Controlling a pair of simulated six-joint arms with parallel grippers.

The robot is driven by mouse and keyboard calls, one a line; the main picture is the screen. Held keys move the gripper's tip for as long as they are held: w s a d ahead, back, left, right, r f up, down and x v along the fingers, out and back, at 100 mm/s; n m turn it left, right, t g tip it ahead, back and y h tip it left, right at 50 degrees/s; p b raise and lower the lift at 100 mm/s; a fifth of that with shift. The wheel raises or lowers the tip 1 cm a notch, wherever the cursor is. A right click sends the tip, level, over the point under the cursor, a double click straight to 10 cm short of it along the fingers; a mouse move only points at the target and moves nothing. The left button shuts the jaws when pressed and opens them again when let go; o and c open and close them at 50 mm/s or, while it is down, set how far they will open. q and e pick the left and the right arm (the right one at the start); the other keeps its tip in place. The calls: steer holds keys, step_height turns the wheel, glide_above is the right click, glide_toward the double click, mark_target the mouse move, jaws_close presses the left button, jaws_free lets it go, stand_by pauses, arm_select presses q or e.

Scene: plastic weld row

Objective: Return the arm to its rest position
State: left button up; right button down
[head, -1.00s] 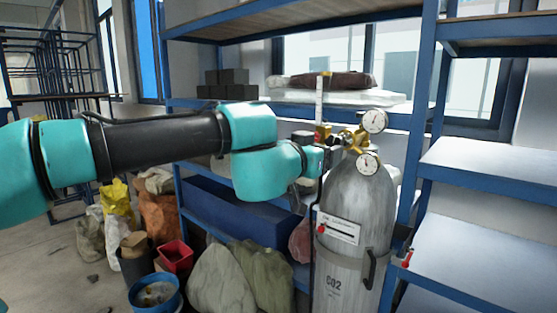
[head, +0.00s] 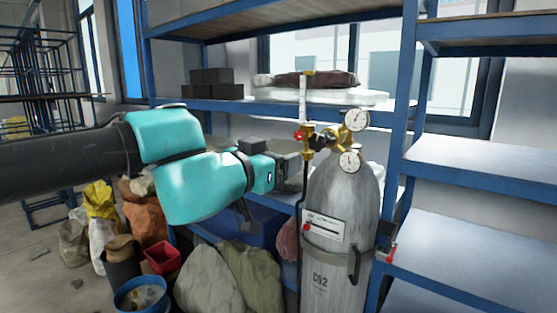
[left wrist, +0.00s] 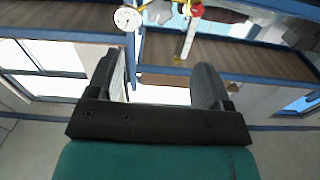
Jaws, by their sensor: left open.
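My left gripper (head: 291,158) is in the head view, just left of the gas regulator (head: 330,138) on top of a grey CO2 cylinder (head: 335,235). In the left wrist view its two dark fingers (left wrist: 160,82) stand wide apart with nothing between them. That view shows a gauge (left wrist: 126,18), a red knob (left wrist: 197,10) and the clear flow tube (left wrist: 187,42) beyond the fingertips. In the head view, the fingertips overlap the regulator's left side; I cannot tell how large the gap is. My right gripper is not in view.
A blue shelf rack (head: 400,110) stands behind and right of the cylinder. Dark blocks (head: 215,84) sit on its shelf. Sacks (head: 208,280), a red bin (head: 162,258) and a blue bucket (head: 140,294) crowd the floor below my arm.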

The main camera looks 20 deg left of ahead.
arm_select(q)
steer(key=w+a+f+n+g+y, duration=0.1)
steer(key=w+f+g, duration=0.2)
steer(key=f, duration=1)
steer(key=w+f+g+y, duration=0.1)
steer(key=w+f+g, duration=0.15)
steer(key=f, duration=1.05)
steer(key=w+a+f+n+g, duration=0.1)
steer(key=w+f+g, duration=0.15)
steer(key=f, duration=1.05)
steer(key=s+f+n+g, duration=0.1)
steer(key=s+f+g, duration=0.15)
steer(key=f, duration=0.65)
steer(key=s+f+g, duration=0.2)
steer(key=s+f, duration=0.1)
steer(key=f, duration=0.7)
steer(key=s+d+f+n+g+h, duration=0.1)
steer(key=s+f+g, duration=0.3)
steer(key=s+f, duration=0.8)
step_height(320, 180, down, 2)
steer(key=shift+d+f+n, duration=0.2)
steer(key=shift+d+n, duration=0.1)
steer(key=shift+n, duration=0.3)
steer(key=shift+s, duration=0.1)
